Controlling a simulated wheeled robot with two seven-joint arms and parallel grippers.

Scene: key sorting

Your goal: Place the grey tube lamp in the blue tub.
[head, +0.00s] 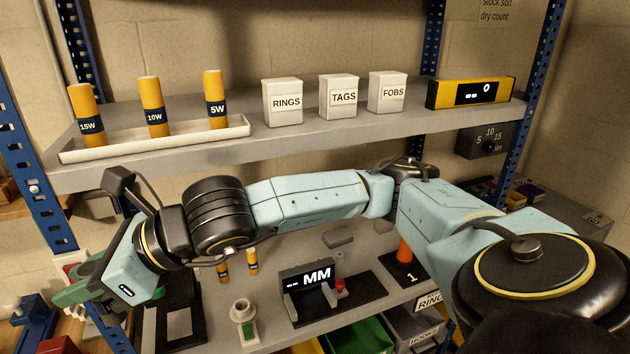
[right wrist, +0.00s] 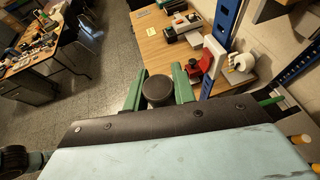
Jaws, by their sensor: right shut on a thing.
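My right arm crosses the head view from the right. Its gripper (head: 75,295) is at the lower left, just outside the shelf unit's left post. In the right wrist view the green fingers (right wrist: 158,90) are shut on a dark grey round-ended cylinder (right wrist: 158,91), seen end-on, which looks like the grey tube lamp. Its length is hidden, and I cannot make it out in the head view. I cannot clearly identify a blue tub; a small violet-blue bin (head: 528,189) shows at the far right. My left gripper is not in view.
The upper shelf (head: 300,138) holds a white tray (head: 155,142) of yellow tubes and several labelled boxes. A display stand (head: 312,290) and a small round cup (head: 243,310) are on the lower shelf. A green bin (head: 362,336) is below. A blue post (head: 25,165) stands near my gripper.

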